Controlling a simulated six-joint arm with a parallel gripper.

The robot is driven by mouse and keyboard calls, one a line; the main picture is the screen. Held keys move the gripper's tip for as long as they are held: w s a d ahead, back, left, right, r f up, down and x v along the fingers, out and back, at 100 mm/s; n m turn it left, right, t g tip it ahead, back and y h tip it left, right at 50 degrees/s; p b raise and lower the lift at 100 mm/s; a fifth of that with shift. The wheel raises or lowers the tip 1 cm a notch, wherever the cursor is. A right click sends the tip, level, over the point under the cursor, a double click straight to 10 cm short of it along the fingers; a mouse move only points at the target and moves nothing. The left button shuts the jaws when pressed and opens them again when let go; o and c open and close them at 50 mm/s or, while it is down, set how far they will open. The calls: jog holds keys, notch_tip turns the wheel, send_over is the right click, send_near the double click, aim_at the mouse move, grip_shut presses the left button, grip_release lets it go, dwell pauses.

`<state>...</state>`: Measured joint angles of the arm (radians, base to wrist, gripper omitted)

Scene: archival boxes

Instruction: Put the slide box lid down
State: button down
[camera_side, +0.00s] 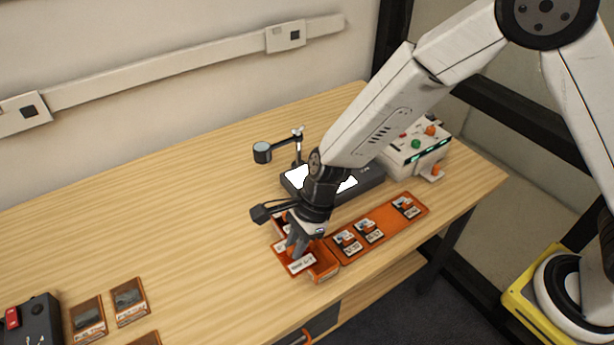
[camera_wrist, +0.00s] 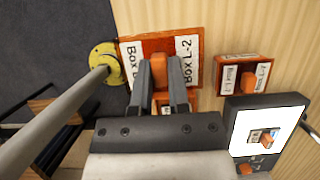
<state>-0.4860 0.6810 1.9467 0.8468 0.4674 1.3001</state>
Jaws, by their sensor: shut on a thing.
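The slide box lid (camera_wrist: 163,44) is an orange-brown plate with white labels, one reading "Box L-2". In the side view the lid (camera_side: 286,263) is low over the table's front part, with its label facing the camera. My gripper (camera_side: 297,250) points down and is shut on the lid from above; its two fingers (camera_wrist: 161,68) show in the wrist view. An open orange box (camera_side: 324,268) is just right of the lid and seems partly overlapped by it. I cannot tell whether the lid touches the box or the table.
Another small labelled box (camera_wrist: 243,75) stands close behind. A black light box (camera_side: 365,178) with a lit panel and a white device (camera_side: 408,150) stand farther back. The table's left middle is clear.

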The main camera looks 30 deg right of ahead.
jog(key=w+a+f, duration=0.1)
jog(key=w+f, duration=0.1)
jog(key=w+a+f, duration=0.1)
jog(key=w+f, duration=0.1)
jog(key=w+a+f, duration=0.1)
jog(key=w+f, duration=0.1)
jog(key=shift+a+f, duration=0.1)
jog(key=shift+f, duration=0.05)
jog(key=shift+w+a+f, duration=0.1)
jog(key=shift+w+f, duration=0.05)
jog(key=shift+f, duration=1.7)
jog(key=shift+f, duration=0.1)
jog(key=c, duration=0.6)
grip_release()
